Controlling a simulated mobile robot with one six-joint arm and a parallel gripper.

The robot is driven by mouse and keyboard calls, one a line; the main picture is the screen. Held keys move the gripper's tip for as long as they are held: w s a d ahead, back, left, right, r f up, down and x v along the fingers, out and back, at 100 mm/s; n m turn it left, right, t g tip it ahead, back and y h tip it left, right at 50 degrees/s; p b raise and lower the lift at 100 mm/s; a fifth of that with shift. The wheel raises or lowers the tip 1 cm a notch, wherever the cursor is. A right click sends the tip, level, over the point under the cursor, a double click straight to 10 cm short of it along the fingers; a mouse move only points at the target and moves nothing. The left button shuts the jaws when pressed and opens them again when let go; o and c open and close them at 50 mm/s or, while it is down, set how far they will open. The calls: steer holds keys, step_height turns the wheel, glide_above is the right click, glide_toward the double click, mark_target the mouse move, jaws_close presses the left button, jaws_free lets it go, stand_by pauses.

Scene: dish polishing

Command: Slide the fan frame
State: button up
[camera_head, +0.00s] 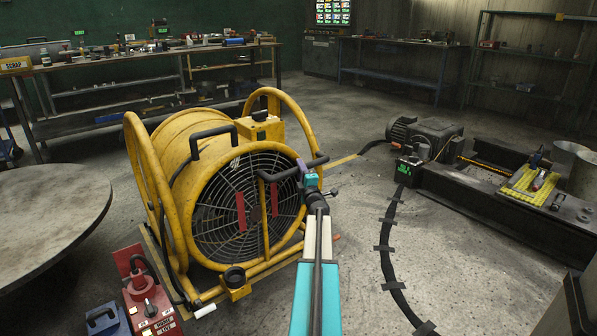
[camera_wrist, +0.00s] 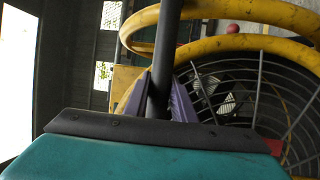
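The fan frame (camera_head: 134,150) is a yellow tubular frame around a large yellow drum fan, standing upright on the concrete floor. Its round front grille (camera_head: 215,222) faces me and also shows in the wrist view (camera_wrist: 245,75). A black push bar (camera_head: 279,173) stands out in front of the grille. My gripper (camera_head: 308,170) is at the right part of this bar. In the wrist view the bar (camera_wrist: 165,50) passes between my purple fingers (camera_wrist: 160,98), which look closed on its two sides. The fingertips are partly hidden behind the bar.
A black cable (camera_head: 387,255) taped to the floor runs right of the fan. Dark machinery with a motor (camera_head: 425,132) stands farther right. A red switch box (camera_head: 150,305) is at the lower left, near a round table (camera_head: 50,215). Floor behind the fan is clear.

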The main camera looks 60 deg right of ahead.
mark_target(284, 160)
jaws_close()
steer(key=shift+w+d, duration=0.2)
steer(key=shift+w, duration=0.3)
steer(key=w+d, duration=0.1)
steer(key=w, duration=0.2)
steer(key=w+d+b, duration=0.1)
steer(key=w, duration=0.2)
steer(key=w+b, duration=0.1)
steer(key=w, duration=0.3)
steer(key=shift+d+f, duration=0.2)
steer(key=shift+d, duration=0.2)
steer(key=shift+s+a, duration=0.1)
steer(key=o, duration=0.9)
jaws_free()
steer(key=shift+s+r, duration=0.1)
steer(key=shift+s, duration=0.05)
steer(key=shift+s, duration=0.1)
